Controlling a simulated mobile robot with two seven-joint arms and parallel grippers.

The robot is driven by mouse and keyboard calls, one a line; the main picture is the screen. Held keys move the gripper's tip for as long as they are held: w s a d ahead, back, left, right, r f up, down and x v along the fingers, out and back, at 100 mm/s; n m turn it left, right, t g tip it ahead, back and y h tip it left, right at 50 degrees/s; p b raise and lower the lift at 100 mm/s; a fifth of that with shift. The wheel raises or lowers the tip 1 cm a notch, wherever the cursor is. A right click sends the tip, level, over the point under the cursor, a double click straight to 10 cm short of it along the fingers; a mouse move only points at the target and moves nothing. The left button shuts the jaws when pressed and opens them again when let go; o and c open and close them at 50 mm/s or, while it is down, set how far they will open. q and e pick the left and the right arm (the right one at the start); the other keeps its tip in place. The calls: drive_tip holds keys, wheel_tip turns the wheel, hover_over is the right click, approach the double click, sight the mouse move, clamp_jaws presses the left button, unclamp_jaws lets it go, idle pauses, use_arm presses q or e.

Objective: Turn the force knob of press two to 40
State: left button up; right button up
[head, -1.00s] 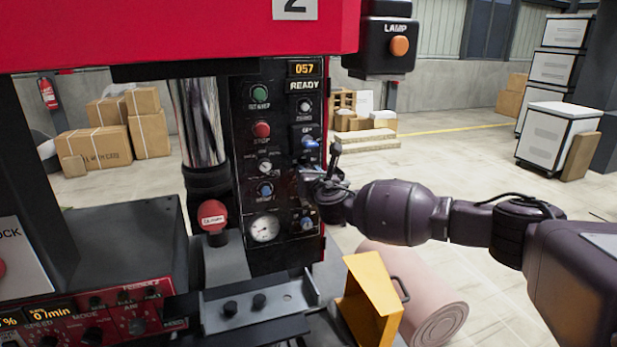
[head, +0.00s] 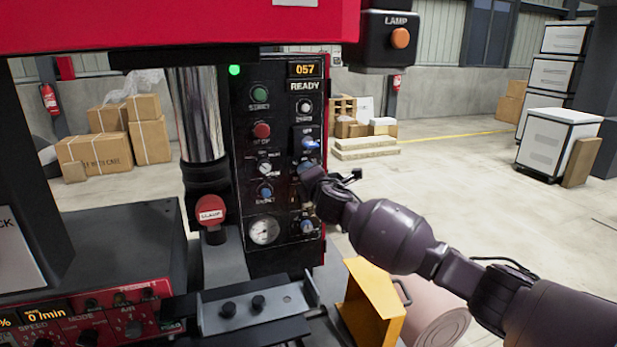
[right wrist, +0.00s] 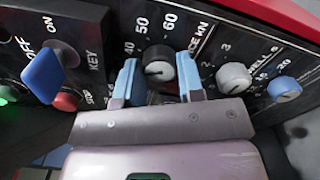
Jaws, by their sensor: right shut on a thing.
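The force knob (right wrist: 158,68), dark with a light face, sits on press two's black panel (head: 247,200), beside a scale marked 40, 50 and 60 in the right wrist view. My right gripper (right wrist: 157,85) has one blue fingertip on each side of it and is shut on it. In the head view my right gripper (head: 309,181) is at the panel's right edge and hides the knob. The knob's exact pointer setting is hard to read. The amber display (head: 304,69) shows 057, with READY below it. My left gripper is not in view.
A blue key switch (right wrist: 43,75) and a red button (right wrist: 66,102) lie left of the force knob. A grey knob (right wrist: 234,77) and a blue knob (right wrist: 284,89) lie right of it. A yellow bracket (head: 372,303) stands below my right arm.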

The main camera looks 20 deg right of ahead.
drive_tip(key=m, duration=0.4)
drive_tip(key=shift+m, duration=0.4)
idle(0.4)
drive_tip(key=o, duration=0.9)
drive_tip(key=shift+s, duration=0.1)
drive_tip(key=shift+s+d+b, duration=0.15)
drive_tip(key=shift+s+b, duration=0.2)
drive_tip(key=shift+s, duration=5)
drive_tip(key=shift+m, duration=0.3)
